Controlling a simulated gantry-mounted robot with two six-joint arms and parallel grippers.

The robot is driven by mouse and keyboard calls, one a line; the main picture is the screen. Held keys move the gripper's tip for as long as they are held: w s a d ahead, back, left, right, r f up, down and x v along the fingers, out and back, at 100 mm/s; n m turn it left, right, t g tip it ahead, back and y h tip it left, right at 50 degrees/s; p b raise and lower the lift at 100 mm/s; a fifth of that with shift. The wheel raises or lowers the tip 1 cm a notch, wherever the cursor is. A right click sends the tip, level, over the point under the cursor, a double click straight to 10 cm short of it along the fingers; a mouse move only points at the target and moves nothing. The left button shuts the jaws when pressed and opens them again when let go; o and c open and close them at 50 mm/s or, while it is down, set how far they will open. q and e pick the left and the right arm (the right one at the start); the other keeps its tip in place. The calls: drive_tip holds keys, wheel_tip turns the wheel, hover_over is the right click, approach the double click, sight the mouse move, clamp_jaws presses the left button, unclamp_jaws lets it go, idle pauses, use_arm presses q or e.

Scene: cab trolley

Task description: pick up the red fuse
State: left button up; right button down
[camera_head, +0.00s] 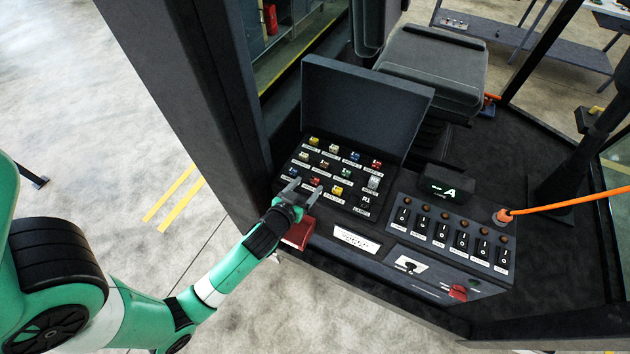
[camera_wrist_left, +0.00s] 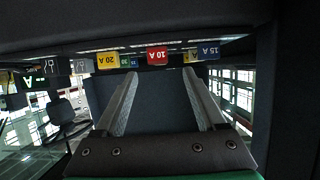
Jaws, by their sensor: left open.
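A red fuse (camera_head: 315,181) sits in the front row of the open fuse box (camera_head: 283,188), between a blue fuse (camera_head: 293,171) and a yellow fuse (camera_head: 337,190). Another red fuse (camera_head: 376,163) sits at the right end of the back row. My left gripper (camera_head: 302,190) is open and empty at the front edge of the box, close to the front red fuse. In the left wrist view, the red fuse (camera_wrist_left: 157,55), marked 10 A, shows upside down beyond the gap between the left fingertips (camera_wrist_left: 160,74). My right gripper is not in view.
The raised lid (camera_head: 365,100) stands behind the fuses. Several more coloured fuses and a black R1 relay (camera_head: 366,200) share the box. To the right are a switch panel (camera_head: 450,232), a display (camera_head: 447,185) and an orange cable (camera_head: 570,201). A dark post (camera_head: 215,90) rises left of the box.

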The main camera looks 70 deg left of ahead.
sight(315, 180)
use_arm(q)
drive_tip(key=shift+x, duration=2.95)
drive_tip(key=shift+d+f, duration=0.15)
drive_tip(key=shift+f, duration=0.05)
clamp_jaws()
